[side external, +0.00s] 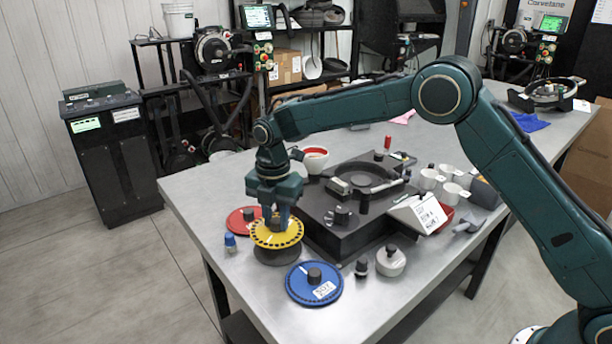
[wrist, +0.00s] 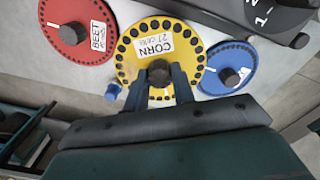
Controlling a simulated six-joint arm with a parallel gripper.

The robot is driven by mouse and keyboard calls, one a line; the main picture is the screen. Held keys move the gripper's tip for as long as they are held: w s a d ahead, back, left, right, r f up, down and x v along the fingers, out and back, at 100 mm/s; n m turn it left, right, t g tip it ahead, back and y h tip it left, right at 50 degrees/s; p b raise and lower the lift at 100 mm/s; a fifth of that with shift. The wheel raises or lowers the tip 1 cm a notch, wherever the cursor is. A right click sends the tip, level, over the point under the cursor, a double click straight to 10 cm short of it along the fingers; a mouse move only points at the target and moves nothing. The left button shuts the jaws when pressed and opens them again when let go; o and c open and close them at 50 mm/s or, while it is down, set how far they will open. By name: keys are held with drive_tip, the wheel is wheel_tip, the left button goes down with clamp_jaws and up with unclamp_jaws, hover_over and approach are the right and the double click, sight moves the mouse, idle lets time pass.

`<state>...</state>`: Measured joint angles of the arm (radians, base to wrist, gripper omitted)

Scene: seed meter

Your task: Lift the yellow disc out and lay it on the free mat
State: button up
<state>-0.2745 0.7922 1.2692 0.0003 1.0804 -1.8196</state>
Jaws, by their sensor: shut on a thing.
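The yellow disc (side external: 265,240), labelled CORN, has small holes round its rim and a dark centre knob; it also shows in the wrist view (wrist: 133,62). My gripper (side external: 283,217) is shut on that knob, with one finger on each side in the wrist view (wrist: 159,84). The disc is level, over a dark round mat (side external: 278,257) near the table's left front edge. The disc hides most of the mat, and I cannot tell whether they touch. The black seed meter (side external: 318,222) stands just to the right.
A red disc (side external: 236,222) labelled BEET lies behind left, a blue disc (side external: 303,292) in front right. A small blue-capped item (side external: 230,241) stands close left. A dark knob (side external: 361,267) and a grey knobbed part (side external: 391,262) stand right of the blue disc.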

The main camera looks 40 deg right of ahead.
sight(277, 234)
drive_tip(key=shift+f, duration=2.05)
drive_tip(key=shift+f, duration=0.5)
drive_tip(key=o, duration=1.3)
drive_tip(key=shift+o, duration=0.2)
drive_tip(key=shift+r, duration=0.15)
drive_tip(key=shift+r, duration=2.85)
